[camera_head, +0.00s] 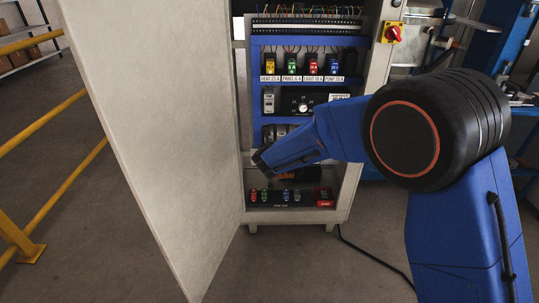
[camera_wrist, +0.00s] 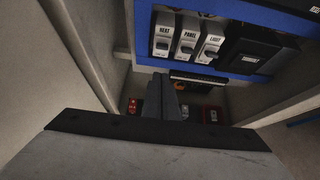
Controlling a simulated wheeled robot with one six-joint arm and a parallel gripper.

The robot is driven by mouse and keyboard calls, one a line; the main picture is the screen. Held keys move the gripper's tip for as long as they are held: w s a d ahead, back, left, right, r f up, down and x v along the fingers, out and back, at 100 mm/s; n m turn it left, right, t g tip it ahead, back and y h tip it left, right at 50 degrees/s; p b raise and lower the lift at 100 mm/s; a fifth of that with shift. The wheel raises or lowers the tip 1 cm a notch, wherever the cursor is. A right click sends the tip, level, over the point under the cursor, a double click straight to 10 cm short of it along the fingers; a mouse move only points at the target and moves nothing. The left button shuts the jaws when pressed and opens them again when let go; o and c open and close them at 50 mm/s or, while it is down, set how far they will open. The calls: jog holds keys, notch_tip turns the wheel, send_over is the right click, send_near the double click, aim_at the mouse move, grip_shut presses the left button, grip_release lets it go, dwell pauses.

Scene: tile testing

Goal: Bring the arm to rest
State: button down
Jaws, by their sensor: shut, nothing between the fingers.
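My arm, blue with a black joint, reaches from the right into the open cabinet (camera_head: 349,190) in the head view. My gripper (camera_head: 260,162) is in front of the lower part of the cabinet, above its bottom shelf. In the wrist view my gripper (camera_wrist: 161,98) shows as grey fingers close together, shut and empty. It points down toward the cabinet floor, below a row of white switches (camera_wrist: 187,40) labelled HEAT, PANEL and LIGHT. My gripper and forearm hide part of the lower panel in the head view.
The cabinet door (camera_head: 165,120) stands open at the left. Colored fuse holders (camera_head: 291,64) line the upper blue panel. A red box (camera_head: 324,197) sits on the bottom shelf. A red-and-yellow switch (camera_head: 393,32) is on the right side. Yellow rails (camera_head: 60,115) stand left.

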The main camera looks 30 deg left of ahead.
jog(key=shift+s+d+r, duration=0.25)
jog(key=shift+s+r, duration=0.15)
jog(key=shift+r, duration=0.05)
dwell(0.3)
